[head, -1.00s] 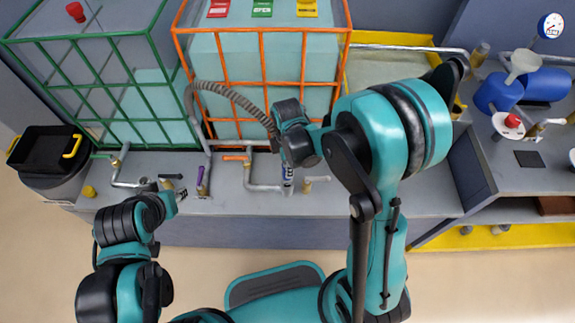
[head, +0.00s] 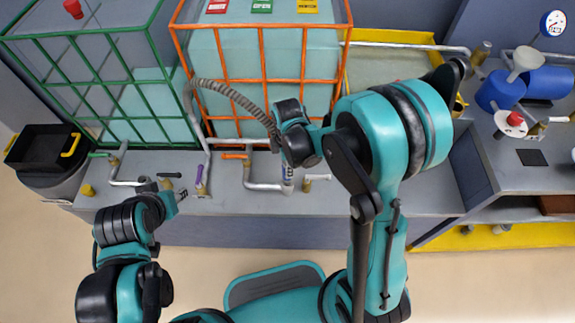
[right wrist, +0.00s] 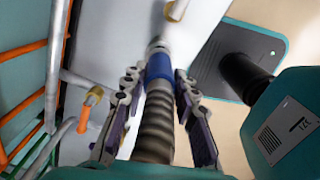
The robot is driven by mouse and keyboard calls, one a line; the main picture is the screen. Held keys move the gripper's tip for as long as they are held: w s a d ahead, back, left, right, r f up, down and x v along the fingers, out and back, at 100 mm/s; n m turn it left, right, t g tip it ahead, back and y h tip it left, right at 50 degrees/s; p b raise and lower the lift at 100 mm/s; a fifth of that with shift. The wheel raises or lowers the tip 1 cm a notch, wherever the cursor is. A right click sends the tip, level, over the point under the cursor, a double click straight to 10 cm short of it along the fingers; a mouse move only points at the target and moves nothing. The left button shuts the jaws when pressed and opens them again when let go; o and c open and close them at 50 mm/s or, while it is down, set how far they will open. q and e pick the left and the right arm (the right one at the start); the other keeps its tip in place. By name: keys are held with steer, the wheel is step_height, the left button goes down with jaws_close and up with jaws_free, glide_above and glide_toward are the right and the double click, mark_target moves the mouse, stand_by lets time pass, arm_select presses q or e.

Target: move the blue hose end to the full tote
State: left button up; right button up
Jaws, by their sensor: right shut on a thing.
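The orange-caged tote (head: 262,95) stands at the back centre and its pale liquid reaches high. The green-caged tote (head: 95,85) stands to its left, with a lower liquid level. A ribbed grey-brown hose (head: 235,96) arcs from a pipe between the totes to my right gripper. In the right wrist view, my right gripper (right wrist: 157,78) is shut on the hose at its blue collar (right wrist: 158,68); the metal tip shows beyond. In the head view my right wrist partly hides the hose end, above the bench in front of the orange tote. My left gripper (head: 181,194) is by the bench front; its jaws are unclear.
Pipes with an orange-handled valve (head: 235,156) and a purple-handled valve (head: 200,178) stand on the bench (head: 385,203). A brass stub (head: 312,180) lies close right of the hose end. A black bin (head: 40,148) stands left.

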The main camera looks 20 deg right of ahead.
steer(key=shift+f+b, duration=0.95)
steer(key=shift+f, duration=0.2)
steer(key=shift+r, duration=0.15)
steer(key=shift+r+p, duration=1.15)
steer(key=shift+r, duration=0.15)
steer(key=shift+b, duration=0.3)
stand_by(0.6)
steer(key=shift+f, duration=0.2)
steer(key=shift+f+b, duration=0.35)
steer(key=shift+b, duration=0.1)
steer(key=shift+f+b, duration=0.85)
steer(key=shift+f, duration=0.1)
